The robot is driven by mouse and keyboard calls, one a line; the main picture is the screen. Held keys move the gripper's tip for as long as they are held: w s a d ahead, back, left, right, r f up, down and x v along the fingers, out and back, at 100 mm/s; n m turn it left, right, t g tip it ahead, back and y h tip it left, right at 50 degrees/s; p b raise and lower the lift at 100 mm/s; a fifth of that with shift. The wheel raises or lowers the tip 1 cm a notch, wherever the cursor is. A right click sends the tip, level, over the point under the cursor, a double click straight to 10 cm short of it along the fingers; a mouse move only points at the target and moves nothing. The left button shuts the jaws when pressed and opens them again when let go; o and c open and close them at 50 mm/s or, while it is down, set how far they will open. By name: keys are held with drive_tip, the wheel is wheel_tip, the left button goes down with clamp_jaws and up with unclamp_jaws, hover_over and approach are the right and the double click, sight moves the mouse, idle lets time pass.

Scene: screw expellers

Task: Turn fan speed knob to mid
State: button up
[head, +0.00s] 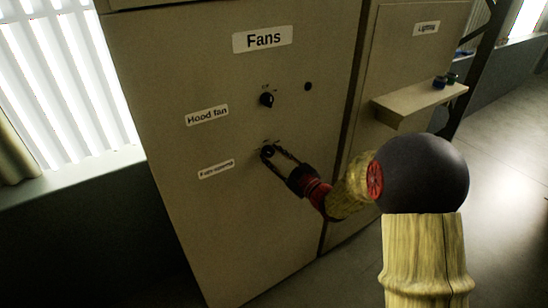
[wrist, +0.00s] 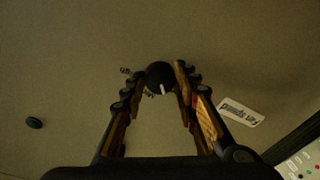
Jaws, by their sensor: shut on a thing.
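The fan speed knob (head: 268,151) is a small dark knob low on the beige cabinet front, right of a tilted "Fan speed" label (head: 216,169). In the wrist view the knob (wrist: 159,74) is round and black, with a white pointer mark directed down and slightly right in that picture. My gripper (head: 268,154) reaches the knob from the lower right. In the wrist view my gripper (wrist: 162,76) has one fingertip on each side of the knob and is shut on it. Small print beside the knob is too blurred to read.
The hood fan knob (head: 267,99) is above, with a small dark round part (head: 308,87) to its right. A "Fans" sign (head: 262,39) is at the top. A shelf (head: 415,105) juts from the cabinet section at right. A bright blind (head: 62,80) is at left.

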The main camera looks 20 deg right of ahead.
drive_tip(key=m, duration=0.4)
drive_tip(key=shift+a+f+m, duration=0.1)
drive_tip(key=shift+m, duration=0.3)
drive_tip(key=shift+m+t, duration=0.4)
drive_tip(key=shift+m, duration=1.6)
drive_tip(key=o, duration=1.2)
drive_tip(key=shift+c, duration=0.2)
drive_tip(key=v, duration=1.2)
drive_tip(key=shift+a, duration=0.15)
